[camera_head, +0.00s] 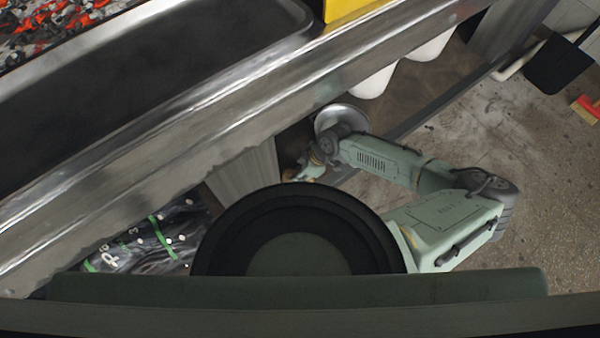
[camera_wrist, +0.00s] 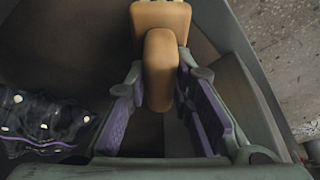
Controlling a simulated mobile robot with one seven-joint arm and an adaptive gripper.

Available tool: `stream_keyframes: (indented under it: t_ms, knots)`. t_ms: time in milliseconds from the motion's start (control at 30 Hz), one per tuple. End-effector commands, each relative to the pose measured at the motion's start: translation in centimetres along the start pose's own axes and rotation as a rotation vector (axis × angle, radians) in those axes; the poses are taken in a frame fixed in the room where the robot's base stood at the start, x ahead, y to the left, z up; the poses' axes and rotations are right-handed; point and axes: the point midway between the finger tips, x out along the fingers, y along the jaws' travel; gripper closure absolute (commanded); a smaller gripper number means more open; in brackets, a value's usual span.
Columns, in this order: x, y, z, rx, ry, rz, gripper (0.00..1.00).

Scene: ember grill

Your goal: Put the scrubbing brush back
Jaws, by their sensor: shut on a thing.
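A tan wooden-looking piece (camera_wrist: 160,70), which I take to be the scrubbing brush, sits between the fingers of my gripper (camera_wrist: 162,85) in the wrist view. My gripper is shut on it. Its bristles are not clearly seen. In the head view my gripper (camera_head: 312,168) is low beside the metal counter, beneath its front edge, with a small brown bit of the held piece (camera_head: 308,174) showing. Most of it is hidden there.
The metal counter (camera_head: 200,130) with glowing coals (camera_head: 50,30) runs along the left. A dark bag with green straps (camera_head: 160,240) lies below it. White rounded items (camera_head: 430,45) sit under the counter. A dark pan (camera_head: 558,65) and red item (camera_head: 588,107) are at right.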

Motion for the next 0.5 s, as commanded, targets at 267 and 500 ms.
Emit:
stream_keyframes:
  t_ms: [267, 500]
  knots:
    - [0.43, 0.03, 0.14, -0.001, 0.001, 0.001, 1.00]
    - [0.66, 0.02, 0.27, -0.001, 0.000, 0.001, 0.71]
